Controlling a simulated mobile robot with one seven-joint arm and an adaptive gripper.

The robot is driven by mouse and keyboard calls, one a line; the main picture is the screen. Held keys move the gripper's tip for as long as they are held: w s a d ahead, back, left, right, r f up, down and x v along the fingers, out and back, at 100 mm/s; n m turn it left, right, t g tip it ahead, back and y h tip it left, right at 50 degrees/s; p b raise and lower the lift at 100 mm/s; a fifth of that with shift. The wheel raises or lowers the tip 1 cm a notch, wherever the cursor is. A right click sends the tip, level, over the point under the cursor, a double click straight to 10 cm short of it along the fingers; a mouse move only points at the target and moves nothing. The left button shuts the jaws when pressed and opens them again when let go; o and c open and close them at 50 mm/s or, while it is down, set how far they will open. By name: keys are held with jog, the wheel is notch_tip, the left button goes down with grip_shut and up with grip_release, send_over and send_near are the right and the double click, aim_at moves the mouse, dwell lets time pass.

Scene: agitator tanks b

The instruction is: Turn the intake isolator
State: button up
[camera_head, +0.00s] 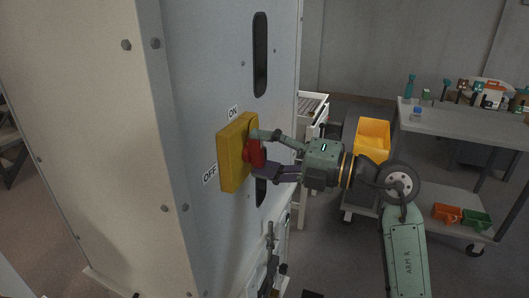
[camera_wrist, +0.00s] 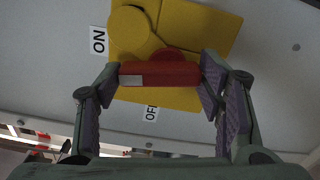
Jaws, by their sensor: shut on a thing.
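The intake isolator is a yellow box (camera_head: 233,168) on the grey cabinet face, with a red handle (camera_head: 253,153). An ON label (camera_head: 233,111) is above it and an OFF label (camera_head: 210,174) is at its lower left. My gripper (camera_head: 265,152) reaches in from the right and is shut on the red handle. In the wrist view the red handle (camera_wrist: 170,74) lies crosswise between my fingers, a white mark near its left end. The ON label (camera_wrist: 98,40) is left of the box and the OFF label (camera_wrist: 150,113) below it.
The cabinet (camera_head: 190,60) has slots above and below the isolator. A metal fixture (camera_head: 270,258) stands out lower on its face. A trolley (camera_head: 465,125) with small items, a yellow bin (camera_head: 373,138) and a white drawer unit (camera_head: 313,115) are behind my arm.

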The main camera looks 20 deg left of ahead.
jog(key=shift+m, duration=1.1)
jog(key=o, duration=1.1)
jog(key=shift+o, duration=0.2)
jog(key=d, duration=1.2)
jog(key=shift+s, duration=0.15)
